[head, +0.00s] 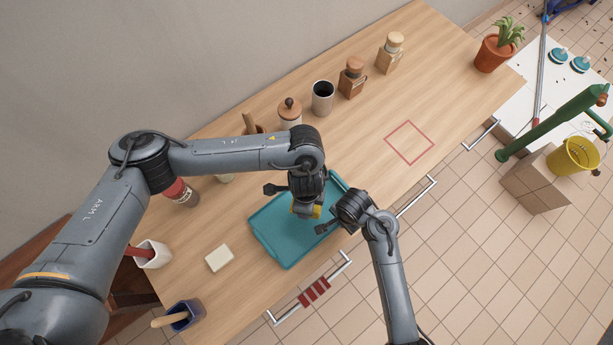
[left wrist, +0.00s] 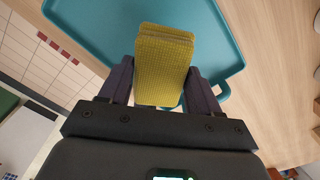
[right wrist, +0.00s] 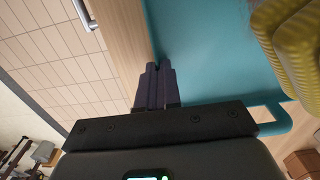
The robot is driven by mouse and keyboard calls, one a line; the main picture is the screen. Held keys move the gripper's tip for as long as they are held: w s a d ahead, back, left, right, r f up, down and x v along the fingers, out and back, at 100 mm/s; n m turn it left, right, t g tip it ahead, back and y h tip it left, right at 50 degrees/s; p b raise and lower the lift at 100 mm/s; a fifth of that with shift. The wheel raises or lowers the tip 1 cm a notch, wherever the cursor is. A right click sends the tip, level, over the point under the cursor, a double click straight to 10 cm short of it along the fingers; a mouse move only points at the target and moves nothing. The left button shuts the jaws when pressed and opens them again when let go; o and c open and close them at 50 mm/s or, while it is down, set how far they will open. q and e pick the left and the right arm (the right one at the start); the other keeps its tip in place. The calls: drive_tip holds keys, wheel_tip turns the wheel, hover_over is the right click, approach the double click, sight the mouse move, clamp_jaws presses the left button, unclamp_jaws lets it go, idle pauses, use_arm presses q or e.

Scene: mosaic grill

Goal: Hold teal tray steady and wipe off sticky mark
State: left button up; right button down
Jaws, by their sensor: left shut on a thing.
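The teal tray (head: 283,243) lies on the wooden worktop near its front edge. My left gripper (head: 305,206) is shut on a yellow sponge (left wrist: 165,65) over the tray; whether the sponge touches the tray is unclear. The sponge also shows at the upper right of the right wrist view (right wrist: 295,45). My right gripper (right wrist: 158,72) is at the tray's front edge, its fingers closed together with the rim running between their tips. In the head view, my right gripper (head: 324,229) comes in from the front right. No sticky mark is visible; the sponge and arms cover part of the tray.
A cream block (head: 219,258) lies left of the tray. A red square outline (head: 409,142) marks clear worktop to the right. Metal rails (head: 310,290) run along the front edge.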

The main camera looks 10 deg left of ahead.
use_arm(q)
drive_tip(key=shift+f, duration=2.85)
wheel_tip(320, 180, down, 2)
drive_tip(key=shift+f, duration=0.15)
drive_tip(key=shift+w+d, duration=0.8)
drive_tip(key=shift+w, duration=0.15)
drive_tip(key=shift+c, duration=0.4)
drive_tip(key=shift+w+d+r, duration=0.2)
drive_tip(key=shift+w+d, duration=0.15)
drive_tip(key=shift+w, duration=0.25)
drive_tip(key=s+a, duration=0.2)
drive_tip(key=s, duration=0.1)
drive_tip(key=shift+s+a+f, duration=0.1)
drive_tip(key=shift+s+a, duration=0.05)
drive_tip(key=shift+r, duration=4.05)
